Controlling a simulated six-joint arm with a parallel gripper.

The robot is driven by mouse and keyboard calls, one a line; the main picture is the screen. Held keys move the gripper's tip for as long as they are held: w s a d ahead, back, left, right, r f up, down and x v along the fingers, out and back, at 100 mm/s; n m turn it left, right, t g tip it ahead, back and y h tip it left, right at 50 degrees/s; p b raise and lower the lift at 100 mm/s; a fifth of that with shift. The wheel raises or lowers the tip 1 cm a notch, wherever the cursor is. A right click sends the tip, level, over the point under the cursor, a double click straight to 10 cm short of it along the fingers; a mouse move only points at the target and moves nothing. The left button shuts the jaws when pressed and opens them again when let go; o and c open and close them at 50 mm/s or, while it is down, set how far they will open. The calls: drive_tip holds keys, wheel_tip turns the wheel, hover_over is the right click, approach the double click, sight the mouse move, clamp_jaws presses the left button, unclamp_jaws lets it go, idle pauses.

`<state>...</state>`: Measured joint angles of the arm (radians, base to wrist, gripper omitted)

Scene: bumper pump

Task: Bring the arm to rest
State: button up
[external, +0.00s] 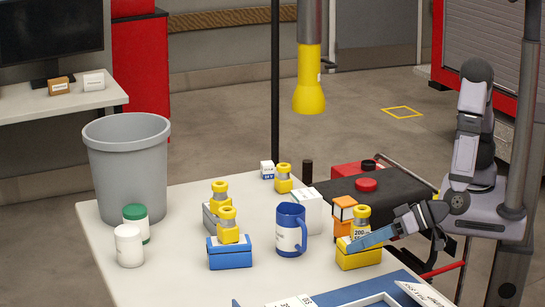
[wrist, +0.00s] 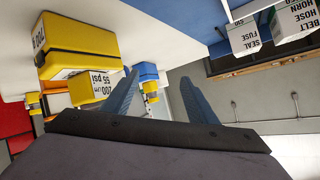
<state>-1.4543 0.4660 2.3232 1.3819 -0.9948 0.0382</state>
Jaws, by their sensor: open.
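My gripper (external: 370,238) reaches in from the right, low over the table's right side. Its blue fingers overlap the yellow box (external: 358,258) in the external view; I cannot tell there whether they touch. In the wrist view my gripper (wrist: 158,78) is open, with nothing held between its fingers. The labelled yellow block (wrist: 95,88) and larger yellow box (wrist: 78,45) lie left of the fingers there. A yellow-topped pump piece (external: 361,218) stands on the yellow box. My arm is bent, with its elbow raised.
The blue mug (external: 290,230), blue box (external: 230,253), white jar (external: 129,246) and green-lidded jar (external: 136,222) stand left of my gripper. A blue-edged tray (external: 352,294) with labelled parts is in front. A grey bin (external: 127,165) stands behind left. Floor behind is open.

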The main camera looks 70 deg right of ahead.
drive_tip(key=w+d+r+g+y, duration=0.25)
drive_tip(key=w+r, duration=0.25)
drive_tip(key=w, duration=0.4)
drive_tip(key=d+g+h+p, duration=0.1)
drive_tip(key=d+p, duration=0.1)
drive_tip(key=d, duration=0.4)
drive_tip(key=d+r+n+g+h+p, duration=0.1)
drive_tip(key=d+g+p, duration=0.1)
drive_tip(key=d, duration=0.5)
drive_tip(key=s+d+r+n+g+h+p, duration=0.1)
drive_tip(key=d+g+p, duration=0.1)
drive_tip(key=d, duration=0.4)
drive_tip(key=shift+s+d, duration=0.1)
drive_tip(key=shift+d, duration=0.15)
drive_tip(key=s+d+g+h+p, duration=0.2)
drive_tip(key=s+d+g+p, duration=0.1)
drive_tip(key=s+d, duration=0.8)
drive_tip(key=d+g, duration=0.1)
drive_tip(key=d, duration=0.2)
drive_tip(key=shift+r+g+h, duration=0.35)
